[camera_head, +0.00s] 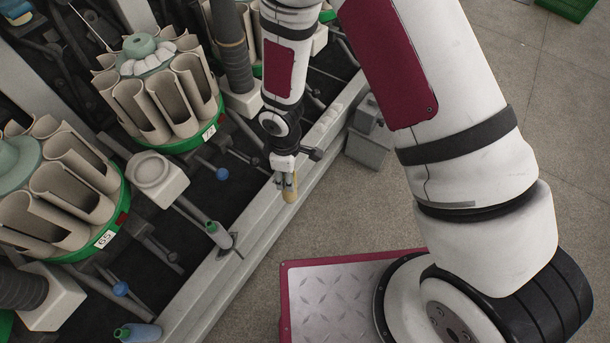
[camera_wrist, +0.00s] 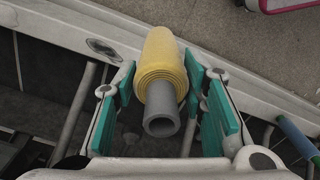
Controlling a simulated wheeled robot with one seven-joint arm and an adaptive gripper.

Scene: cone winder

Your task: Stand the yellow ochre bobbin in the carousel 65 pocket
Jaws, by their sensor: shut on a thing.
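The yellow ochre bobbin (camera_wrist: 166,70) is a yellow yarn package on a grey tube, whose open end faces the wrist camera. My gripper (camera_wrist: 163,85) is shut on it, with teal pads on either side. In the head view, my gripper (camera_head: 286,178) hangs by the machine's front rail, and the bobbin (camera_head: 291,192) shows small below it, roughly upright. Carousel 65 (camera_head: 105,240) is at the left, with a green base, a "65" label and beige open-topped pockets (camera_head: 91,190). The bobbin is well to the right of it and apart from it. Some pocket insides are hidden.
A second carousel (camera_head: 190,140) stands behind. A beige box (camera_head: 157,178) sits between the carousels. Thin rods with blue knobs (camera_head: 121,289) stick up near carousel 65.

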